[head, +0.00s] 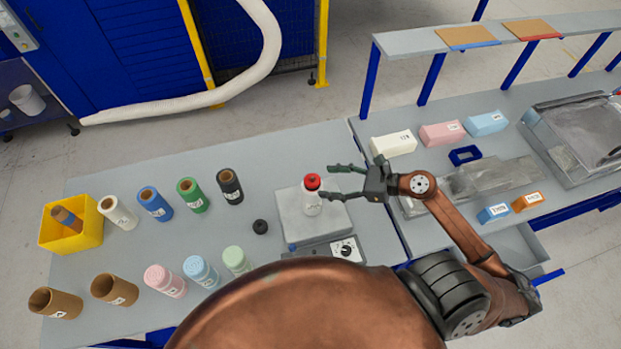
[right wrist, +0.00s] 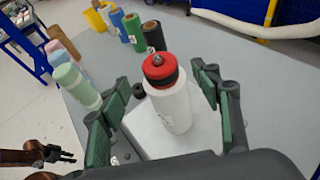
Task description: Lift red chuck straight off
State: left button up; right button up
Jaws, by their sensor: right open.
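The red chuck (head: 312,182) sits on top of a white cylinder (head: 311,204) that stands upright on a grey plate (head: 293,226). The chuck also shows in the right wrist view (right wrist: 158,66), with a dark band beneath its red top and a small metal piece in its centre. My right gripper (head: 329,183) is open, with one finger on each side of the chuck and cylinder. In the right wrist view I see gaps between the fingers and the chuck. My left gripper (right wrist: 62,155) shows small at the lower left of that view; its opening is unclear.
Black (head: 230,186), green and blue rolls stand left of the plate, near a yellow bin (head: 70,240). Pastel and brown tubes stand in front. A small black knob (head: 260,226) lies beside the plate. A control box with a dial (head: 345,250) is at its front.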

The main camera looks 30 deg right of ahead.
aim_at(314, 181)
jog(key=shift+p+x, duration=0.45)
jog(key=shift+x, duration=0.4)
jog(key=p+x, duration=0.2)
jog(key=x, duration=0.1)
jog(key=shift+w+a, duration=0.15)
jog(key=shift+w, duration=0.05)
jog(key=shift+w+a+f, duration=0.2)
jog(key=shift+f, duration=0.05)
jog(key=shift+w+a+f, duration=0.1)
pick_arm(q)
jog(key=shift+w+r, duration=0.1)
jog(key=shift+r, duration=1.5)
pick_arm(e)
jog(key=c, duration=1.3)
